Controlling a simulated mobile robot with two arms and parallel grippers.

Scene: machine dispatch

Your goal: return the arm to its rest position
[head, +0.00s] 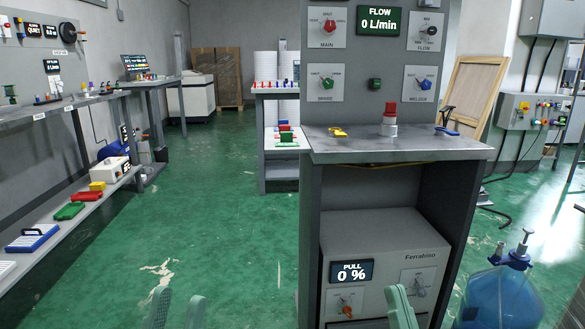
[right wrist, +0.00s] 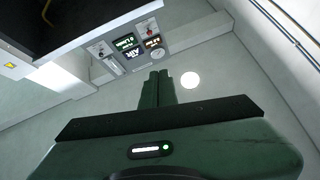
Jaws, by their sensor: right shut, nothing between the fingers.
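My left gripper (head: 180,296) shows at the bottom edge of the head view, left of the workstation. Its two green fingers stand apart with only floor seen between them. My right gripper (head: 402,304) shows at the bottom edge, in front of the cabinet under the bench. In the right wrist view its fingers (right wrist: 158,76) are pressed together and hold nothing. Most of both arms is out of view.
The grey workstation bench (head: 400,148) stands close ahead, with the Ferrabino cabinet (head: 400,250) under it. A blue water jug (head: 500,298) stands at right. Shelving (head: 60,215) runs along the left. Green floor (head: 215,215) between is clear.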

